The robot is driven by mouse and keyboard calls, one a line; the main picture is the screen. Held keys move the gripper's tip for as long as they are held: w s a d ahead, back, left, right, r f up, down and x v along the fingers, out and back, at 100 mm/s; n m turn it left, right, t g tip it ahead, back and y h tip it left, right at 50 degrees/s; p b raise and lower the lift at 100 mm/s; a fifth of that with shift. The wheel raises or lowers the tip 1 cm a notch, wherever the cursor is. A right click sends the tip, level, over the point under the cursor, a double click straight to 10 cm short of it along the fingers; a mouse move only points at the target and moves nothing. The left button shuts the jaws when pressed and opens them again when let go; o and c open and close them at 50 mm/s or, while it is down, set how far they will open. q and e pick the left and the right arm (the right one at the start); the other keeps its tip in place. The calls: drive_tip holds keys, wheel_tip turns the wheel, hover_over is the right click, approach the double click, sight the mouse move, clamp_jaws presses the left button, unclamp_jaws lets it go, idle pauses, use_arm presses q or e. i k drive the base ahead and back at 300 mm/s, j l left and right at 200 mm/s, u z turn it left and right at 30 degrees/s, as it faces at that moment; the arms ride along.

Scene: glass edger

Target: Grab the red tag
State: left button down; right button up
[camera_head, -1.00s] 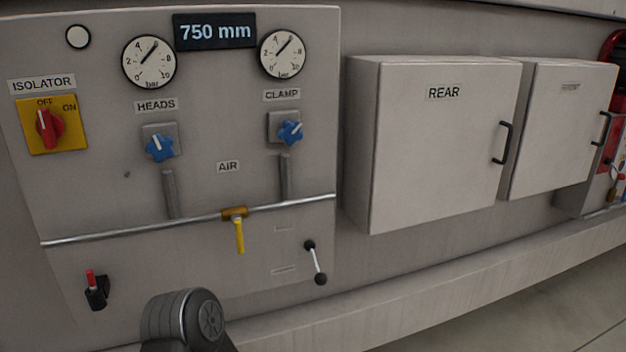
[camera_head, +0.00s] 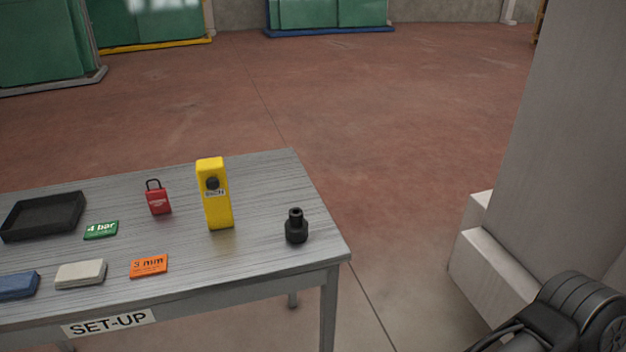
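The only red item in view is a small padlock-shaped piece (camera_head: 158,201) with a dark shackle and small pale lettering that I cannot read. It lies on the grey set-up table (camera_head: 260,172), left of a yellow block-shaped device. I see no flat red tag like the green and orange ones on this table. A dark link of my arm shows at the lower right, away from the table. Neither of my grippers is in view.
On the table are a green "4 bar" tag (camera_head: 101,230), an orange "3 mm" tag (camera_head: 149,266), the yellow device (camera_head: 215,195), a black fitting (camera_head: 296,228), a black tray (camera_head: 43,215), a white block (camera_head: 81,274) and a blue block (camera_head: 17,286). A grey machine column stands right. Open floor lies beyond.

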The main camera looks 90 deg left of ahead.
sight(158, 198)
drive_tip(key=u, duration=3.85)
drive_tip(key=i+z, duration=0.45)
drive_tip(key=z, duration=0.25)
drive_tip(key=i+z, duration=0.3)
drive_tip(key=k, duration=0.05)
